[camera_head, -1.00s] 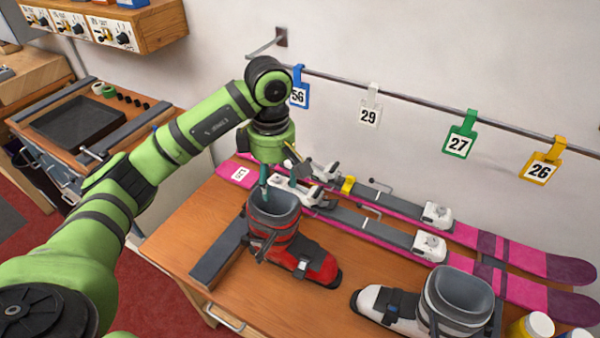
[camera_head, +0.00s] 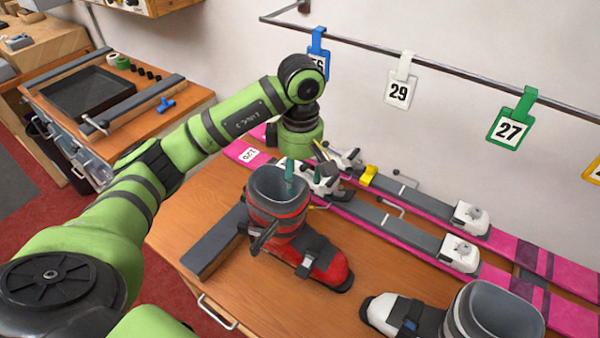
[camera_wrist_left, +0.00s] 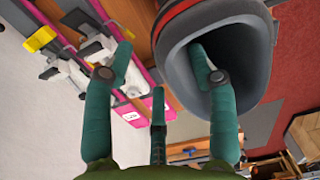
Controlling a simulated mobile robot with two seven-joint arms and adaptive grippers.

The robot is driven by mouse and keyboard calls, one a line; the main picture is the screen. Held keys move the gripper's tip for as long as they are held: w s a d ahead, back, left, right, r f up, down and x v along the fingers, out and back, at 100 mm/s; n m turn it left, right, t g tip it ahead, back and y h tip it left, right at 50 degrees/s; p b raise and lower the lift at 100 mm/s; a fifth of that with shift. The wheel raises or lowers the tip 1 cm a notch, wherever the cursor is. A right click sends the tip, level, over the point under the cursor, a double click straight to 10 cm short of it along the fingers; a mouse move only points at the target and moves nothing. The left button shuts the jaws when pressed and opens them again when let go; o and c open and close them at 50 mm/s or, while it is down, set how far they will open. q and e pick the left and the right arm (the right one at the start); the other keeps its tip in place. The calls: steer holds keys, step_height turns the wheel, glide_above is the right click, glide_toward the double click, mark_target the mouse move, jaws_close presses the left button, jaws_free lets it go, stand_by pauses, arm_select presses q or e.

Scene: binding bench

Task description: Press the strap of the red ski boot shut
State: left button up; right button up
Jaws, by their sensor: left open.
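The red ski boot (camera_head: 328,262) stands upright on the wooden bench, with its grey cuff opening up and its toe toward the lower right. A dark strap or lever (camera_head: 264,238) sticks out from the cuff's front-left side. My left gripper (camera_head: 304,172) is open at the cuff's far rim, pointing down. In the left wrist view, its teal fingers (camera_wrist_left: 162,58) are spread; one overlaps the boot's cuff opening (camera_wrist_left: 240,55), the other is outside it. I cannot tell whether they touch the boot. My right gripper is out of view.
Pink skis (camera_head: 400,236) with white bindings lie behind the boot. A grey bar (camera_head: 215,245) lies to its left. A white boot (camera_head: 385,312) stands at the right. Numbered tags (camera_head: 399,90) hang from a wall rail. Bare bench lies between the boots.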

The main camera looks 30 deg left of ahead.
mark_target(299, 189)
arm_select(q)
steer(key=f+p, duration=0.1)
steer(key=f, duration=0.1)
steer(key=f+p, duration=0.1)
steer(key=f, duration=0.1)
steer(key=shift+s+f, duration=0.2)
steer(key=shift+f, duration=0.05)
steer(key=shift+w+f, duration=0.1)
steer(key=shift+f, duration=0.65)
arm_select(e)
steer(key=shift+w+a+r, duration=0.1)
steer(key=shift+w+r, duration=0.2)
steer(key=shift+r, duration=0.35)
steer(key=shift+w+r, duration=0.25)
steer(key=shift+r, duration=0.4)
